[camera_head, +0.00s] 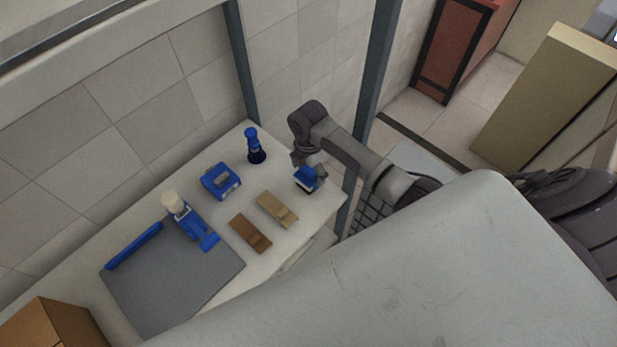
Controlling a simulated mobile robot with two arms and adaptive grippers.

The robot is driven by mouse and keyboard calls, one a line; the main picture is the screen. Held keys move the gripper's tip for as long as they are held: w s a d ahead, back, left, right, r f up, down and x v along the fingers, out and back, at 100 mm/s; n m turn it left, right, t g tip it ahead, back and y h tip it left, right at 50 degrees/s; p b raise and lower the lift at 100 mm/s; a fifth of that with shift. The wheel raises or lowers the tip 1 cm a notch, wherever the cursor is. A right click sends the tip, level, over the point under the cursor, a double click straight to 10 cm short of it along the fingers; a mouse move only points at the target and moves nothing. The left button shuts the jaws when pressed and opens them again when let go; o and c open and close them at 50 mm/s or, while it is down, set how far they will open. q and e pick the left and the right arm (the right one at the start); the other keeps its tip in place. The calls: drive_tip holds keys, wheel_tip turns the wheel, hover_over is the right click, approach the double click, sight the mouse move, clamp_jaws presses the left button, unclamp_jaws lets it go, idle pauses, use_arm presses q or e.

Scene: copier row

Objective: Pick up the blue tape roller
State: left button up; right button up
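A small blue object (306,180), which looks like the blue tape roller, is at the right end of the white table. My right gripper (310,170) points down directly over it, and the fingers partly hide it. I cannot tell whether the fingers are closed on it or whether it is lifted off the table. My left gripper is not in view.
On the table (318,212) are a blue stamp-like item (254,146), a blue boxy item (220,182), two brown blocks (250,233) (277,209), a blue item with a cream top (190,222) and a blue bar (134,246) by a grey mat (170,285). A cardboard box (50,325) is front left.

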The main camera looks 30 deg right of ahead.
drive_tip(key=c, duration=0.9)
wheel_tip(320, 180, up, 9)
drive_tip(key=shift+b, duration=1.25)
drive_tip(key=shift+r, duration=0.55)
drive_tip(key=o, duration=0.6)
drive_tip(key=c, duration=0.4)
